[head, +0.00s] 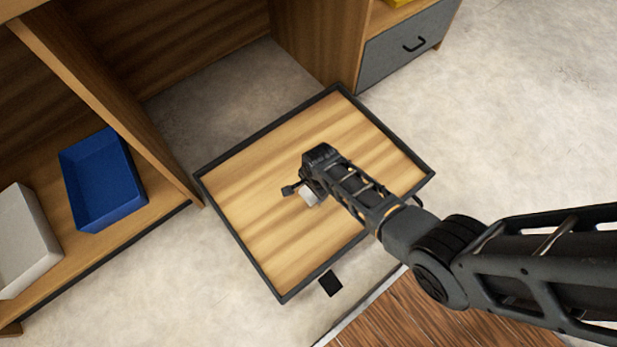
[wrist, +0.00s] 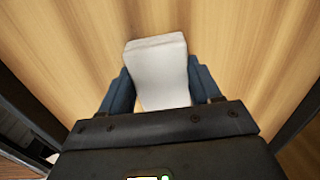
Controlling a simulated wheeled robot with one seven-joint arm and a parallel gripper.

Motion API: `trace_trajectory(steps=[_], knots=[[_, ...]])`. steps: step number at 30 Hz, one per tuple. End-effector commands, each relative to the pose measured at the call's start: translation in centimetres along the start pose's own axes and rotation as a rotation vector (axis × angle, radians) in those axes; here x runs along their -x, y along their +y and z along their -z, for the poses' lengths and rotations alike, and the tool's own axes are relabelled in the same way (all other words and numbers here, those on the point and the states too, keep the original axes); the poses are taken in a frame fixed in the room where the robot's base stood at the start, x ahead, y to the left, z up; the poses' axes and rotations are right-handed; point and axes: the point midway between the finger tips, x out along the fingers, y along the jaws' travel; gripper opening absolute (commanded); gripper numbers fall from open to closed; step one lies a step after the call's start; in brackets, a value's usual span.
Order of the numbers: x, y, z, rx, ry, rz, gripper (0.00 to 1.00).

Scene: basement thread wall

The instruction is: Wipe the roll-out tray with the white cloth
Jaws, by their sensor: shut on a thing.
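The roll-out tray (head: 262,247) is a wooden board with a dark raised rim, pulled out from the cabinet over the floor. My gripper (head: 304,190) is over the middle of the tray. The white cloth (head: 309,198) shows partly beneath it in the head view. In the wrist view, the white cloth (wrist: 158,72) sits between the two blue-grey fingers of my gripper (wrist: 160,90), which is shut on it. The wood of the tray (wrist: 70,45) fills the background. I cannot tell whether the cloth touches the tray.
A blue bin (head: 103,180) and a white box (head: 25,240) stand on the low shelf at left. A grey drawer (head: 408,45) is at upper right. A small black item (head: 330,283) lies on the floor by the tray's front edge. Open floor lies to the right.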

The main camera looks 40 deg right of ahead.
Motion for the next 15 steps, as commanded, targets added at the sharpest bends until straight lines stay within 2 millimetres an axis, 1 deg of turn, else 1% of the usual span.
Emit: trace_trajectory(steps=[3, 10, 15], knots=[[0.1, 0.1, 0.9, -0.002, 0.0, 0.0, 0.3], [0.0, 0.0, 1.5, -0.001, 0.0, 0.001, 0.3], [-0.1, 0.1, 2.7, -0.002, 0.0, 0.001, 0.3]])
